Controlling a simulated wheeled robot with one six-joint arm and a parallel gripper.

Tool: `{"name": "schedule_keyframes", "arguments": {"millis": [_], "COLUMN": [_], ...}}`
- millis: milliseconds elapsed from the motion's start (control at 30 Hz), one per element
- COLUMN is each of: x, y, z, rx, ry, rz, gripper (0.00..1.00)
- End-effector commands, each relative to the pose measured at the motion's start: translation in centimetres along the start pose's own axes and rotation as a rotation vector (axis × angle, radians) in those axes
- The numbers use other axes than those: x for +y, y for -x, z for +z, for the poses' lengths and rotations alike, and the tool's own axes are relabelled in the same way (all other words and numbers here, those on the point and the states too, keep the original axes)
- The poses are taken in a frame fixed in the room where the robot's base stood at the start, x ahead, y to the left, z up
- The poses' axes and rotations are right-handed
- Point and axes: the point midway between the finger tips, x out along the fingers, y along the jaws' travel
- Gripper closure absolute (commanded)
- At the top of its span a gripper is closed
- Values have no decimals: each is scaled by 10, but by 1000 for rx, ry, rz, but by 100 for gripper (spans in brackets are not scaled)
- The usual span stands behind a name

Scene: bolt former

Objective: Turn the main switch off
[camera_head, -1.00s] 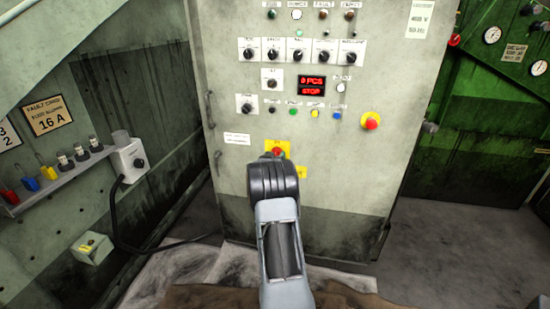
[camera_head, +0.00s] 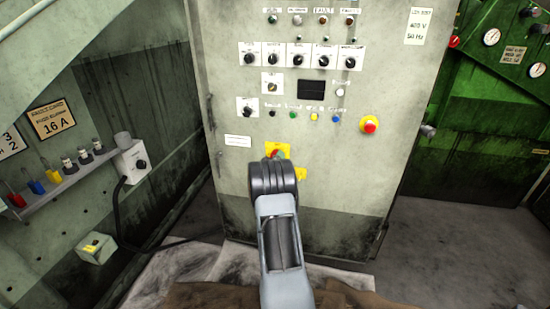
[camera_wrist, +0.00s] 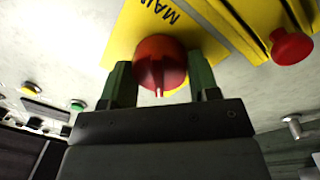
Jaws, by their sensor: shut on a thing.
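The main switch is a red round knob (camera_wrist: 160,65) on a yellow plate (camera_wrist: 125,35) lettered "MAIN" in the wrist view. My gripper (camera_wrist: 162,85) has its two green fingers on either side of the knob, shut on it. In the head view the yellow plate (camera_head: 284,149) shows just above my arm, with a bit of the red knob (camera_head: 274,153). My arm hides the gripper's fingers there. The panel display (camera_head: 312,88) is dark.
The grey cabinet (camera_head: 370,190) carries rows of dark knobs, lamps and buttons. A shelf (camera_head: 60,185) with coloured items and a grey switch box (camera_head: 132,160) are at the left.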

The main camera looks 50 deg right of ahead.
Motion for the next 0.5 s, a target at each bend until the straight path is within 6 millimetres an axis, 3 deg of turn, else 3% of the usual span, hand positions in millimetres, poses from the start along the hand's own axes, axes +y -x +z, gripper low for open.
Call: {"name": "schedule_keyframes", "arguments": {"millis": [500], "x": [5], "y": [-2], "z": [0], "rx": [34], "ry": [483], "rz": [14], "gripper": [68]}}
